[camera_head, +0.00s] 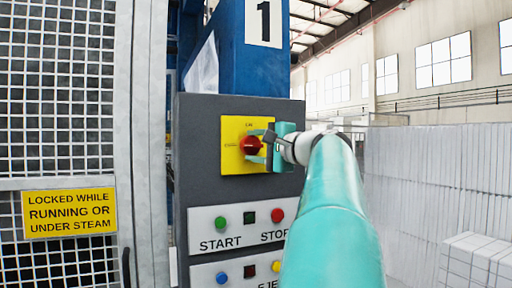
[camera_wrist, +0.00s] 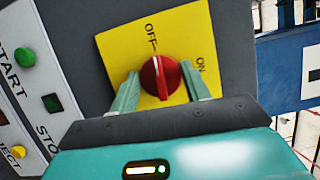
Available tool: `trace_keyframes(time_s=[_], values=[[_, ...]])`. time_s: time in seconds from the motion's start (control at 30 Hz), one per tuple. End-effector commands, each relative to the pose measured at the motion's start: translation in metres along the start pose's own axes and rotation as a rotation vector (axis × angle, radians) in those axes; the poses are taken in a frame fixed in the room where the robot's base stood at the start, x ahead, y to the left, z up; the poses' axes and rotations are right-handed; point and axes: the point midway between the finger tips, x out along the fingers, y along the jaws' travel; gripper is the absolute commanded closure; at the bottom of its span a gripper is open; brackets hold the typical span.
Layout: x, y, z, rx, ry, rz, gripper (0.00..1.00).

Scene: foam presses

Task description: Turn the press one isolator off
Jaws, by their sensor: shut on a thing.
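The press one isolator is a red rotary knob (camera_head: 250,145) on a yellow plate (camera_head: 231,130), fixed to a dark grey control box under a "1" sign. In the wrist view the red knob (camera_wrist: 161,76) shows a white pointer line that points up toward the OFF mark (camera_wrist: 151,38). The ON mark (camera_wrist: 200,65) is to its right. My gripper (camera_head: 262,148) reaches the knob from the right. In the wrist view my gripper's (camera_wrist: 161,88) two fingers stand on either side of the knob, shut on it.
Below the isolator are a green START button (camera_head: 221,223) and a red STOP button (camera_head: 277,215), with a blue button (camera_head: 222,277) lower down. A mesh guard (camera_head: 60,90) with a yellow warning sign (camera_head: 69,212) stands left. White foam blocks (camera_head: 440,180) stand right.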

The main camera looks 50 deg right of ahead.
Motion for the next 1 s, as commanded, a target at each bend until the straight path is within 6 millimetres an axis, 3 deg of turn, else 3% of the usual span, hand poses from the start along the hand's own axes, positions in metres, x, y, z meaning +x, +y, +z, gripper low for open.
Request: trace_keyframes(time_s=[0.67,0.7,0.77,0.8,1.0], values=[[0.0009,-0.0006,0.0017,-0.064,-0.004,0.026,0.76],[0.0009,-0.0006,0.0017,-0.064,-0.004,0.026,0.47],[0.0008,-0.0006,0.0016,-0.064,-0.004,0.026,0.35],[0.0008,-0.0006,0.0014,-0.064,-0.003,0.026,0.31],[0.0004,-0.0004,0.0008,-0.063,-0.002,0.026,0.31]])
